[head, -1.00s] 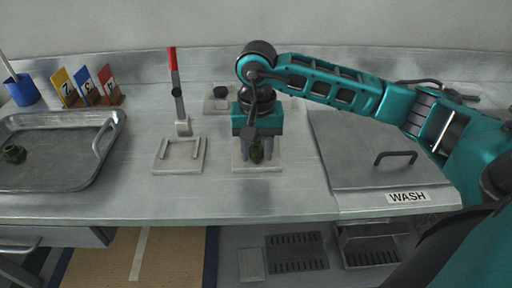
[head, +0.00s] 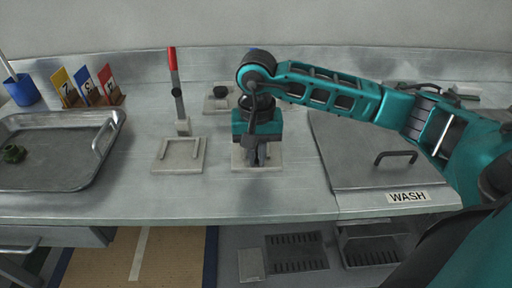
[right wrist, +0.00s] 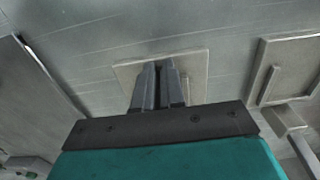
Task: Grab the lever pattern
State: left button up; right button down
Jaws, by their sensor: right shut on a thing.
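My right gripper (head: 257,157) is low over the pale square plate (head: 237,165) in the middle of the bench, its fingers pointing down. Its fingers are close together, shut on the dark green lever pattern, which they hide in the head view. The right wrist view shows the gripper's two grey fingers (right wrist: 159,88) nearly side by side over the plate (right wrist: 125,75); the pattern cannot be made out there either. My left gripper is not in view.
A plate with a red-handled lever press (head: 176,85) stands just left. A metal tray (head: 85,180) holding a dark green piece (head: 14,153) is at far left. The lid marked WASH (head: 350,170) lies right. Number cards (head: 85,88) and a blue cup (head: 22,92) stand behind the tray.

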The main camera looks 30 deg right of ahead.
aim_at(257, 161)
notch_tip(257, 161, up, 20)
jog(key=p, duration=0.2)
jog(key=shift+p, duration=0.35)
